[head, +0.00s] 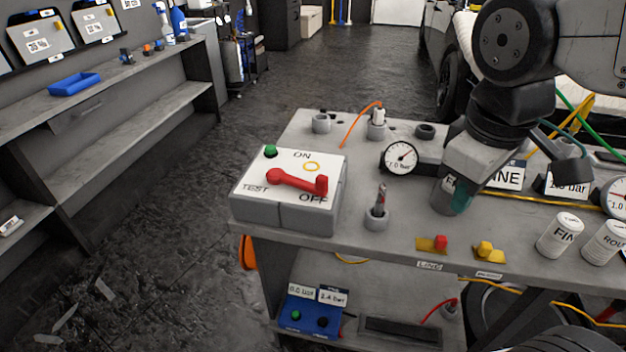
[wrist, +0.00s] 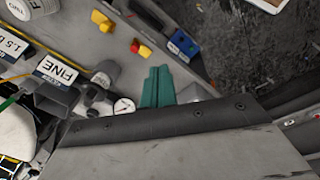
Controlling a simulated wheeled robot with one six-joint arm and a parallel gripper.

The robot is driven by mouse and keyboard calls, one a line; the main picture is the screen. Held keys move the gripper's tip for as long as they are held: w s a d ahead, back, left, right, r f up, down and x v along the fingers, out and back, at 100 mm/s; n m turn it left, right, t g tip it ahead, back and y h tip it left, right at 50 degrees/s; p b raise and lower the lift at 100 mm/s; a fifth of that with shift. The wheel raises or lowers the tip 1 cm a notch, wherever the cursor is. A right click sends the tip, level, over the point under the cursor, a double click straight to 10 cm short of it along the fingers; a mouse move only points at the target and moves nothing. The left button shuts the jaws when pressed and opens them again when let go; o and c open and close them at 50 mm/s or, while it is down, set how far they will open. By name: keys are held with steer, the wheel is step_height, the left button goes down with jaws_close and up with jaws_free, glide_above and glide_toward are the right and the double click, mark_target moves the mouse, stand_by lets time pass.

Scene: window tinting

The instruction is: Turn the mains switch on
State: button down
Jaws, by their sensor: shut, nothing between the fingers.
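The mains switch (head: 290,185) is a grey box with a white top at the left end of the bench. Its top is marked ON, TEST and OFF. Its red lever (head: 297,180) lies with the knob end at the right, just by the OFF mark. A green button or lamp (head: 270,151) sits at the back left corner, and a yellow ring is printed near ON. My gripper (head: 462,200), with teal fingers, is over the bench well right of the switch. In the wrist view the teal fingers (wrist: 157,86) are together and empty. The switch's lever does not show there.
A pressure gauge (head: 401,158) and an upright holder (head: 377,211) stand between my gripper and the switch. Red and yellow valves (head: 440,242) lie along the front edge, with white canisters (head: 560,236) further right. Hoses hang behind my arm.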

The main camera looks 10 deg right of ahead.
steer(key=w+a+n+t+h, duration=0.1)
steer(key=w+a+n, duration=0.3)
steer(key=a+n, duration=0.7)
steer(key=w+a+n+t, duration=0.1)
steer(key=w+a+n, duration=0.4)
steer(key=a+n, duration=0.6)
steer(key=shift+w+a+n+h, duration=0.3)
steer(key=shift+a+n+h, duration=0.1)
steer(key=w+d+f, duration=0.1)
steer(key=w+f, duration=0.1)
steer(key=f, duration=0.1)
steer(key=w+d+f, duration=0.1)
steer(key=f, duration=0.2)
steer(key=w+d+f, duration=0.2)
steer(key=f, duration=0.1)
steer(key=shift+w+f, duration=0.1)
steer(key=shift+w, duration=0.2)
steer(key=shift+w+d, duration=0.3)
steer(key=shift+w, duration=0.05)
